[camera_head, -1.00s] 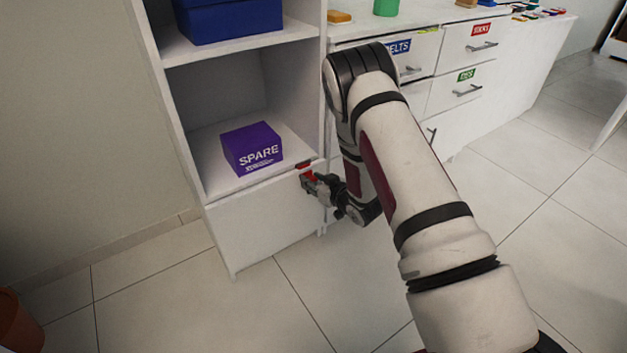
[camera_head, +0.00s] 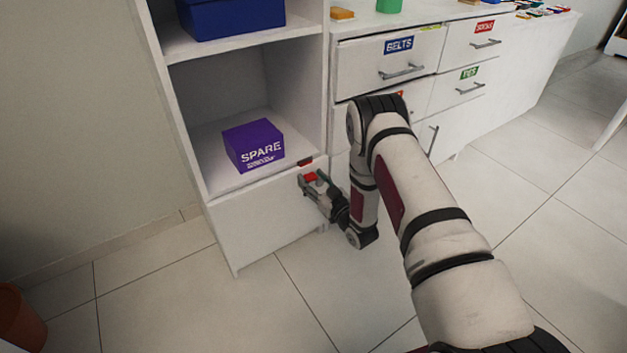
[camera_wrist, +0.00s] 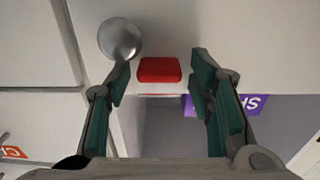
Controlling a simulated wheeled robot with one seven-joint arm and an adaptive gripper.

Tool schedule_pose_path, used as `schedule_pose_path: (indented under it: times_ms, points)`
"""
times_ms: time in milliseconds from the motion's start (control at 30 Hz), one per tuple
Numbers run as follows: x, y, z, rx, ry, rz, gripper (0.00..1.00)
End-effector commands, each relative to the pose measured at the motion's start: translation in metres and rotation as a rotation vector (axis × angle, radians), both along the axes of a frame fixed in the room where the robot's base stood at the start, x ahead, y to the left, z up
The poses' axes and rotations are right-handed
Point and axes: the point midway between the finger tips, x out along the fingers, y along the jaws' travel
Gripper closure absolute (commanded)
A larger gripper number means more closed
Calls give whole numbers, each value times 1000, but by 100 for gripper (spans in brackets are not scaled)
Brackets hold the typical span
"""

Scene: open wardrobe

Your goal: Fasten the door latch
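The low white door (camera_head: 262,225) closes the bottom compartment of the wardrobe unit and looks shut. A bright red latch piece (camera_head: 309,177) is near its upper right corner, just below a darker red piece (camera_head: 305,163) on the shelf edge. In the wrist view, the red latch piece (camera_wrist: 159,70) is a rounded block, with a shiny round knob (camera_wrist: 120,39) beside it. My gripper (camera_head: 312,184) is at the latch. In the wrist view its green-padded fingers are open, one on each side of the red block, with visible gaps; contact cannot be told.
A purple SPARE box (camera_head: 254,145) sits on the shelf above the door. A blue box (camera_head: 232,18) is one shelf higher. To the right stands a drawer unit (camera_head: 352,62) with handles and labels. The tiled floor before the door is clear.

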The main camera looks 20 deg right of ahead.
Motion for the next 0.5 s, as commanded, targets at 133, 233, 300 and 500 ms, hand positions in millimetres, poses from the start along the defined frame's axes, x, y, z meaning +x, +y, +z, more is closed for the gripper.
schedule_pose_path:
  times_ms: [133,233,300,500]
  points:
    - [0,0,0,0,0,0,48]
    - [0,-1,0,0,1,-1,48]
    - [-2,-1,0,0,1,-1,48]
    - [-23,-9,-2,0,4,-3,48]
